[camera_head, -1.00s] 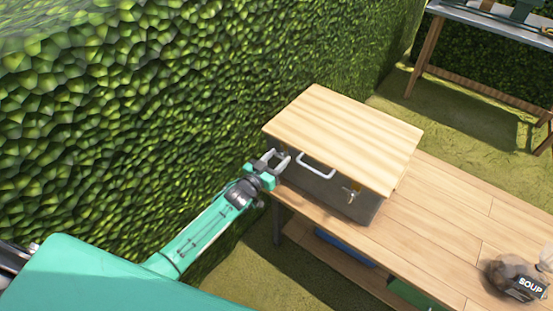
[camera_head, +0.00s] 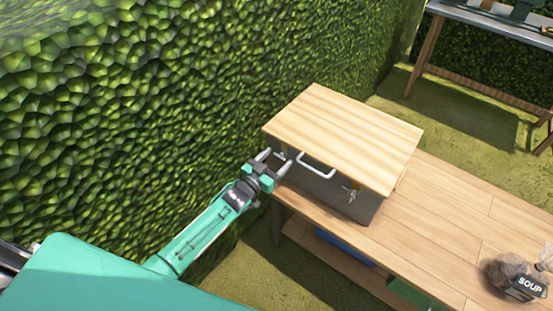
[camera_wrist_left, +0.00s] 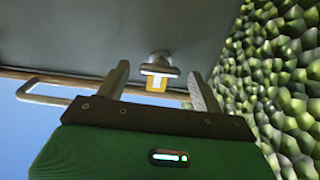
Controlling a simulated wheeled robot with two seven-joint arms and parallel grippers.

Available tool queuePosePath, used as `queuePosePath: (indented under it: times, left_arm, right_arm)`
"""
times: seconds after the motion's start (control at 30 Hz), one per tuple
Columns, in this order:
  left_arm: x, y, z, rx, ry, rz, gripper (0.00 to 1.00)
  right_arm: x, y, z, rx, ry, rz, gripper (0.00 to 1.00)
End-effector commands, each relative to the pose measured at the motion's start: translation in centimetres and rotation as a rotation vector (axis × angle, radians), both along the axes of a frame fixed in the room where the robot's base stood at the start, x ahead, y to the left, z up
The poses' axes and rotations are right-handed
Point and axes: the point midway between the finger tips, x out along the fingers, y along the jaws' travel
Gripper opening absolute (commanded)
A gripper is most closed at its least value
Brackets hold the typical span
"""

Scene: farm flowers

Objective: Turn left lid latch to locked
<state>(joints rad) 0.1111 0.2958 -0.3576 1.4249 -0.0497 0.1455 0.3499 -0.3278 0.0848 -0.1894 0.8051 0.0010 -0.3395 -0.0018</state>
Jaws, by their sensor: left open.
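A grey box (camera_head: 325,190) with a pale wooden lid (camera_head: 345,135) stands at the far end of the wooden bench. My left gripper (camera_head: 275,161) is at the left end of the box front, under the lid's edge. In the left wrist view, the left latch (camera_wrist_left: 159,66) is a small metal T-shaped knob on the box's grey face, with a yellow piece beside it. My open left gripper (camera_wrist_left: 160,84) has one finger on either side of the latch, with a gap to each. A second latch (camera_head: 350,194) sits at the right of the box front.
A white handle (camera_head: 316,165) is on the box front between the latches; it also shows in the wrist view (camera_wrist_left: 45,90). A hedge (camera_head: 150,100) rises close to the left. A soup bag (camera_head: 520,280) lies on the bench (camera_head: 430,230).

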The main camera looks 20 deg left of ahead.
Motion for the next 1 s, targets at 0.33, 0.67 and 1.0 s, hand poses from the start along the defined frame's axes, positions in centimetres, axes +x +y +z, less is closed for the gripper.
queuePosePath:
  times: [0.33, 0.67, 1.0]
  left_arm:
    - [-5.9, 2.2, -0.2, 0.003, 0.001, 0.000, 0.67]
    - [-10.9, 3.9, -0.1, 0.001, 0.002, 0.000, 0.67]
    - [-12.3, 4.5, 0.0, 0.002, -0.001, 0.000, 0.67]
  right_arm:
    - [0.4, -0.1, -0.4, -0.003, 0.003, 0.001, 0.36]
    - [1.5, -0.4, -0.3, -0.005, -0.012, 0.001, 0.36]
    - [1.6, -0.2, -0.2, -0.004, -0.010, 0.000, 0.36]
